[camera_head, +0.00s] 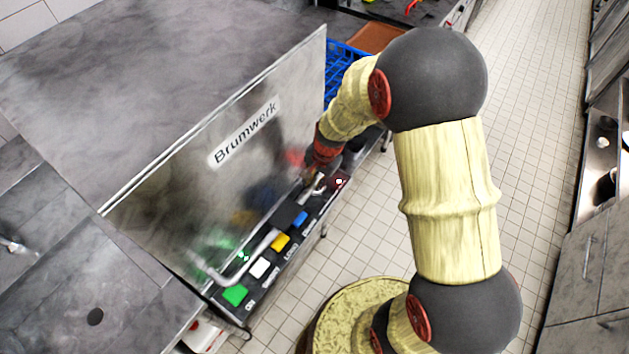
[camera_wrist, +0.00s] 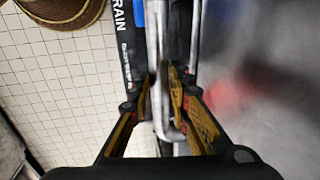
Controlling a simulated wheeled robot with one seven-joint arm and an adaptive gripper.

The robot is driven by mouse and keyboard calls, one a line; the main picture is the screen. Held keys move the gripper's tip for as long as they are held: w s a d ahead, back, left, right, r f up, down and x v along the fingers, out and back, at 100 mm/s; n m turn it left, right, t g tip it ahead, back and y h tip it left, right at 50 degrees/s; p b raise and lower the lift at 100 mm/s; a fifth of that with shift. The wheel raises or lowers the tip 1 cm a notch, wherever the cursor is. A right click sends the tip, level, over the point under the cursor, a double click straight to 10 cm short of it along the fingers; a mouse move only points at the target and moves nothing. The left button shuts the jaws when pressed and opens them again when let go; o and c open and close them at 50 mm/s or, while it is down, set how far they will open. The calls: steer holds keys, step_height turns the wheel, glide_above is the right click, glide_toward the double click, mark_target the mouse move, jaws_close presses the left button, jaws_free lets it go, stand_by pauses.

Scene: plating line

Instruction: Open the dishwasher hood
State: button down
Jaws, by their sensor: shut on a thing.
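The dishwasher hood (camera_head: 215,165) is a large grey metal box with a "Brumwerk" label on its glossy front. Its front's lower edge is close to the control strip, so it appears down. A silver bar handle (camera_head: 262,245) runs along the bottom of this front. My gripper (camera_head: 313,178) is at the far right end of the handle, partly hidden behind my arm. In the wrist view my gripper (camera_wrist: 165,85) has its two fingers on either side of the metal bar, shut on it.
The dark control strip (camera_head: 262,268) below the handle carries green, white, yellow, blue and red buttons. A blue rack (camera_head: 343,62) and a brown tray (camera_head: 377,38) are behind the hood's right side. The tiled floor (camera_head: 535,100) is open to the right, with counters along the far right.

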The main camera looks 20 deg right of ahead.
step_height(320, 180, up, 37)
steer(key=p, duration=2)
steer(key=shift+f+p, duration=0.2)
steer(key=shift+p, duration=0.2)
steer(key=c, duration=1.7)
jaws_free()
steer(key=shift+o, duration=0.2)
steer(key=shift+r, duration=0.1)
step_height(320, 180, up, 12)
steer(key=s+d, duration=0.1)
steer(key=s, duration=0.1)
steer(key=shift+d+f, duration=0.2)
